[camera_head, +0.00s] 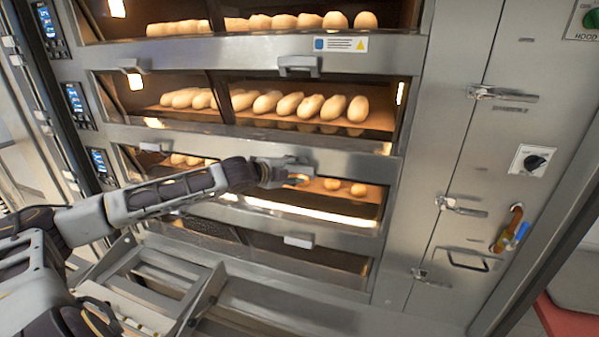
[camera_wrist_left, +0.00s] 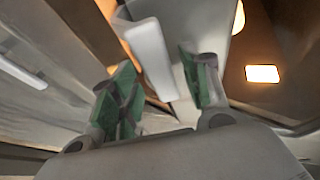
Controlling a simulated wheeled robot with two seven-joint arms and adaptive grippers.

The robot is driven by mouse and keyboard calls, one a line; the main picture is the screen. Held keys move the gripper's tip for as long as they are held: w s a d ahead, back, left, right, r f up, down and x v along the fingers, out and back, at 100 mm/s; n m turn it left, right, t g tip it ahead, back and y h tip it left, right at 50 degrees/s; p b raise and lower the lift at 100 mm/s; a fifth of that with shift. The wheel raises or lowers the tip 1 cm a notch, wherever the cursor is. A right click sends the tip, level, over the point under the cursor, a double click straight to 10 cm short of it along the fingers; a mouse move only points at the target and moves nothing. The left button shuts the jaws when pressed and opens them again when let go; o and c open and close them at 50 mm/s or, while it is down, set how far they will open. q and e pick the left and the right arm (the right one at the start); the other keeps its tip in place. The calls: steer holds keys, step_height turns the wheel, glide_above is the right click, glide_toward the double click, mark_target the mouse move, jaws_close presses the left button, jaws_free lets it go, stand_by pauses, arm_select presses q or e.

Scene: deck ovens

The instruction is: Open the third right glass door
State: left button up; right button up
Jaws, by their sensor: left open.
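The third right glass door (camera_head: 345,212) is in the third lit deck from the top, with a few loaves behind its glass. It looks shut. My left arm reaches in from the left, and my left gripper (camera_head: 286,174) is at the top middle of this door and hides much of its handle. In the left wrist view a pale bar handle (camera_wrist_left: 150,55) lies ahead between the two green-padded fingers of my open gripper (camera_wrist_left: 162,88). I cannot tell whether a finger touches the handle. My right gripper is not in view.
Above is the second right glass door (camera_head: 320,105) with its handle (camera_head: 299,66). Below is a dark lower deck with a handle (camera_head: 298,241). Steel cabinet doors with latches (camera_head: 462,206) stand at right. A metal rack (camera_head: 150,280) stands below my left arm.

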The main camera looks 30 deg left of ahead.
arm_select(q)
steer(key=shift+w, duration=0.2)
steer(key=shift+s, duration=0.1)
jaws_close()
